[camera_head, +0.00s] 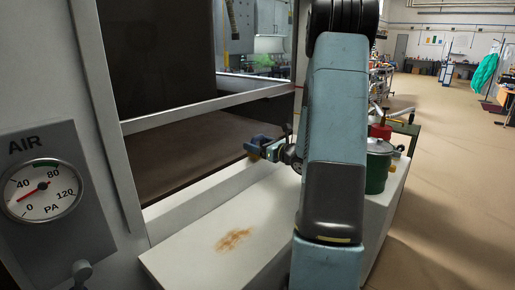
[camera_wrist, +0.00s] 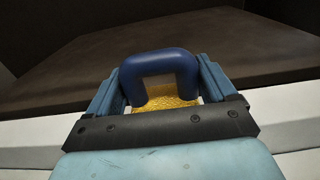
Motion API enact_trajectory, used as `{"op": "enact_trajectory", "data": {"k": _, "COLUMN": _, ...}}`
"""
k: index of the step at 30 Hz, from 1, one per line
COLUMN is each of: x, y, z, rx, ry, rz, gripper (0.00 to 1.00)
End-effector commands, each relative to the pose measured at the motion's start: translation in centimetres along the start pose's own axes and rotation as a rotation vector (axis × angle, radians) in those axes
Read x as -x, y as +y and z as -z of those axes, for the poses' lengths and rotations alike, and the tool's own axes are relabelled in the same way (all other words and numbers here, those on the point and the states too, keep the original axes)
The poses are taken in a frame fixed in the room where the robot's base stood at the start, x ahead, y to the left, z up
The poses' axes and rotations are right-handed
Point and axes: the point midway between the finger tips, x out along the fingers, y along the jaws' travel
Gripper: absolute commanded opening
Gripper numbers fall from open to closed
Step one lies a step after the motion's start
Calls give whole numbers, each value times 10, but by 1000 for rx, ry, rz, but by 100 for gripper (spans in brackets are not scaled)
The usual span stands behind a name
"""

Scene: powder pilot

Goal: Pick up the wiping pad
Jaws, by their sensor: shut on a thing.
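The wiping pad (camera_wrist: 168,103) has a yellow, sponge-like body and a dark blue arched handle (camera_wrist: 158,62). In the wrist view it sits between the two blue fingers of my gripper (camera_wrist: 160,88), which is shut on it. In the head view my gripper (camera_head: 268,150) is left of my arm, above the white ledge and in front of the cabinet opening. The underside of the pad is hidden.
A brown stain (camera_head: 234,239) marks the white ledge (camera_head: 185,258). A green pot (camera_head: 378,168) with a red object (camera_head: 380,131) above it stands right of my arm. The cabinet opening (camera_head: 190,150) is dark inside. A pressure gauge (camera_head: 43,191) is at the left. Open floor lies to the right.

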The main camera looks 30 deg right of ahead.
Motion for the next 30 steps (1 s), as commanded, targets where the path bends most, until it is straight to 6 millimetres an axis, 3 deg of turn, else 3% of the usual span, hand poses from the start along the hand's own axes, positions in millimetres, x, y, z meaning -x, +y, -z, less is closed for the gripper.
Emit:
{"op": "enact_trajectory", "data": {"k": 6, "x": 3, "y": -1, "z": -31, "rx": 6, "ry": -1, "rz": 1, "gripper": 54}}
{"op": "enact_trajectory", "data": {"k": 15, "x": 52, "y": -7, "z": -88, "rx": 7, "ry": -2, "rz": 3, "gripper": 54}}
{"op": "enact_trajectory", "data": {"k": 21, "x": 97, "y": -14, "z": -106, "rx": 3, "ry": 0, "rz": 5, "gripper": 54}}
{"op": "enact_trajectory", "data": {"k": 30, "x": 133, "y": -19, "z": -122, "rx": 2, "ry": 0, "rz": 2, "gripper": 54}}
